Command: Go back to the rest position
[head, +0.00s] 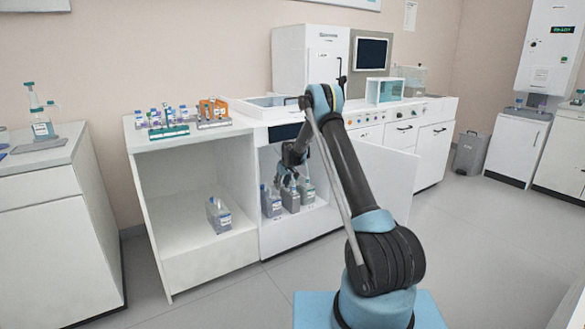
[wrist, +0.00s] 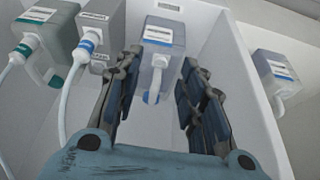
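My gripper (wrist: 160,66) is open in the wrist view, with its two fingers spread wide. A grey bottle with a blue-lined label (wrist: 164,38) stands beyond and between the fingertips, and a gap shows on both sides of it. In the head view my arm reaches into the open cabinet compartment, and my gripper (head: 287,178) is small and partly hidden just above the bottles there. Grey bottles (head: 272,204) stand on the floor of this compartment.
Bottles with green (wrist: 35,45) and blue (wrist: 91,40) caps and pale tubes stand close on the left. Another bottle (wrist: 275,75) is beyond the compartment wall (wrist: 222,75). An open cabinet door (head: 386,185) stands right of my arm. Tube racks (head: 168,131) sit on the counter above.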

